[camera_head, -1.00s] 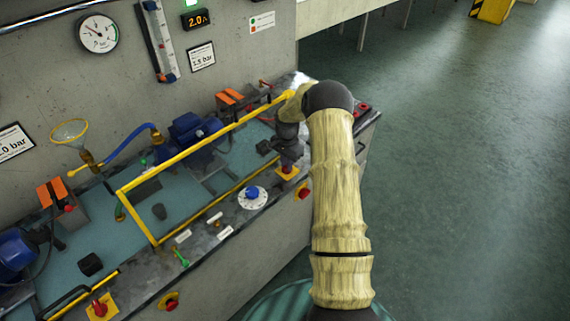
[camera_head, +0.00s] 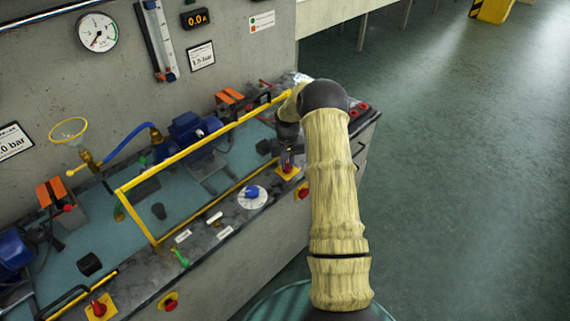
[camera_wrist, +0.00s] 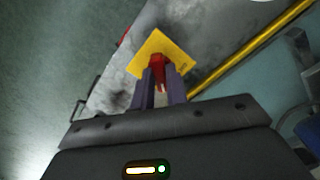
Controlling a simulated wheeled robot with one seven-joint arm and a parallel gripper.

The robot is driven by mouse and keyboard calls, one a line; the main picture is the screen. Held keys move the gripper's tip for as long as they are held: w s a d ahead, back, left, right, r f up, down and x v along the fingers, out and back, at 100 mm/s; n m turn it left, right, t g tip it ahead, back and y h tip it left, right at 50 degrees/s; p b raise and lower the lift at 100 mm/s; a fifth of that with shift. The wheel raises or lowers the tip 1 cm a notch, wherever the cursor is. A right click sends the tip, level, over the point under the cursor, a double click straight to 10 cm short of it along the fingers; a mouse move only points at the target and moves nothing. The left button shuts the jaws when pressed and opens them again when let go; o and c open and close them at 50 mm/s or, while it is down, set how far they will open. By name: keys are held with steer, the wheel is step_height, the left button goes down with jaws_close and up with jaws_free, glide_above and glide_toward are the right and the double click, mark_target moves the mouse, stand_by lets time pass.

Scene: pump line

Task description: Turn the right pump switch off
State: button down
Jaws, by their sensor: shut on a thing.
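The right pump switch is a red handle (camera_wrist: 158,62) on a yellow square plate (camera_wrist: 163,46) in the wrist view. In the head view its yellow plate (camera_head: 287,174) is at the front edge of the bench, left of my arm. My gripper (camera_wrist: 158,74) is shut on the red handle, with one dark finger on each side of it. In the head view my gripper (camera_head: 287,160) points down at the switch, and the fingers partly hide the handle. The display (camera_head: 196,19) on the wall reads 0.0 A.
A yellow rail (camera_head: 200,145) runs along the bench beside my gripper. A blue knob on a white dial (camera_head: 253,196) sits to the left. Another red switch on a yellow plate (camera_head: 101,307) is at lower left. Open floor (camera_head: 450,180) lies to the right.

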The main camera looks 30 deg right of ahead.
steer(key=n, duration=0.4)
steer(key=shift+s+d+n, duration=0.15)
steer(key=shift+n, duration=1.65)
steer(key=shift+f, duration=0.1)
steer(key=c, duration=1.4)
jaws_free()
steer(key=shift+a, duration=0.2)
steer(key=shift+r, duration=0.2)
